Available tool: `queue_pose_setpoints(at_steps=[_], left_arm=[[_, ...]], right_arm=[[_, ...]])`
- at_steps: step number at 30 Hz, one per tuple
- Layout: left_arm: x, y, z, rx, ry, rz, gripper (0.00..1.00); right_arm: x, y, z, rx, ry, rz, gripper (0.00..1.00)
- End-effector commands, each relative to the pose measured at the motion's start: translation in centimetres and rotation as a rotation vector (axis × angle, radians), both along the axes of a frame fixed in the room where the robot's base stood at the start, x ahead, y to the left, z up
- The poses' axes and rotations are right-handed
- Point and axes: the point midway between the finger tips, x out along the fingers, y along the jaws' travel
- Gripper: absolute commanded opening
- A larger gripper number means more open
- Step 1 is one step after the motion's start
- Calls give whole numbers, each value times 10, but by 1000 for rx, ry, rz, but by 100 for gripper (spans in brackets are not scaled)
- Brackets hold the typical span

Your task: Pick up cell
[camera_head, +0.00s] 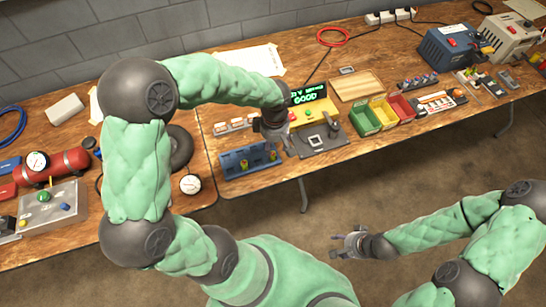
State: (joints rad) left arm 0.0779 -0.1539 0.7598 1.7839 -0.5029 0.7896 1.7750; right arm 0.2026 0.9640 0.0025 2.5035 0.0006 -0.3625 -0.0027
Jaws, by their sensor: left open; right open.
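A blue rack (235,163) stands near the front edge of the workbench. Small upright yellowish-green pieces show at it, one at its front (244,165) and one further right (272,156); they may be cells, but they are too small to tell. My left gripper (288,150) is over the bench, just right of the rack and beside a dark grey plate device (320,140). It points down, is open, and its fingers seem empty. My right gripper (337,244) is open and empty, low in front of the bench and away from everything on it.
A tester with a green "GOOD" display (308,95) stands behind my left gripper. Green (365,120), yellow (383,113) and red (401,107) bins and a wooden tray (355,85) lie to the right. A red cylinder (60,165) is at far left. The floor (400,180) in front is clear.

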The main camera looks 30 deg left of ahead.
Motion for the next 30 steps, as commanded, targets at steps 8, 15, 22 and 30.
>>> queue_pose_setpoints(at_steps=[8, 15, 22, 30], left_arm=[[-4, 5, -34, -1, 2, 1, 49], [-3, 5, -51, 0, 0, -1, 49], [-3, 5, -49, 0, 0, 0, 27], [-3, 5, -49, 0, 0, 0, 0]], right_arm=[[0, 0, -20, 0, 0, 0, 56], [0, 0, -26, 0, 0, 0, 56], [0, 0, -24, 0, -1, 0, 56], [0, 0, -25, 0, -1, 0, 56]])
